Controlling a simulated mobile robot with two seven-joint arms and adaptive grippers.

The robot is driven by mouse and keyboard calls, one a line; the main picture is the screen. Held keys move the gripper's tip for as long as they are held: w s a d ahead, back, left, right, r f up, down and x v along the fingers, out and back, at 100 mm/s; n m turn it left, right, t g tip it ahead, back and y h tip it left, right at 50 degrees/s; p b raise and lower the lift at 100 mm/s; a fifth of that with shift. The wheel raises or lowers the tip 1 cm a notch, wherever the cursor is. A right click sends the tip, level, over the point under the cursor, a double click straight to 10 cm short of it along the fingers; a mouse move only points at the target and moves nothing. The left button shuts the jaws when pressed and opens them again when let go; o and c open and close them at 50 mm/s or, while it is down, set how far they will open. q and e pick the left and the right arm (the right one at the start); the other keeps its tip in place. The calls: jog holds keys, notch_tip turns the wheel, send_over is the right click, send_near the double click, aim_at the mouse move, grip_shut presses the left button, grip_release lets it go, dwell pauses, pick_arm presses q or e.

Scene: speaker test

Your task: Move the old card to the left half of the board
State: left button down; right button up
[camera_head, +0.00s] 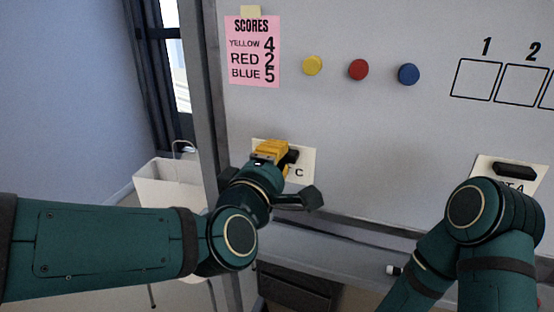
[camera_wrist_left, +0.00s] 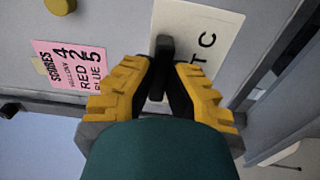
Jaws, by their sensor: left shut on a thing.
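A white card (camera_head: 299,173) with black letters, of which "C" shows clearly, is at the lower left of the whiteboard (camera_head: 370,130). It also shows in the left wrist view (camera_wrist_left: 222,28). My left gripper (camera_head: 276,153), with yellow fingers, is shut on the card's black handle (camera_wrist_left: 164,48), and partly covers the card. A second white card (camera_head: 534,176), partly reading "T4", has a black handle (camera_head: 514,169) and is at the lower right, partly behind my right arm. I cannot tell from the lettering which card is the old one. My right gripper does not show.
A pink scores note (camera_head: 252,70) is at the upper left. Yellow (camera_head: 312,65), red (camera_head: 358,69) and blue (camera_head: 408,74) magnets are beside it. Numbered boxes (camera_head: 476,79) are at the upper right. A white bag (camera_head: 165,185) stands left of the frame. The board's middle is clear.

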pick_arm(q)
jog(key=shift+x, duration=3.55)
jog(key=shift+w+d+f+b, duration=0.1)
jog(key=shift+w+d+b, duration=0.05)
jog(key=shift+w+b, duration=0.3)
jog(key=c, duration=0.5)
grip_release()
jog(key=shift+w, duration=0.1)
jog(key=b, duration=0.1)
send_near(296, 132)
jog(key=shift+s, duration=0.25)
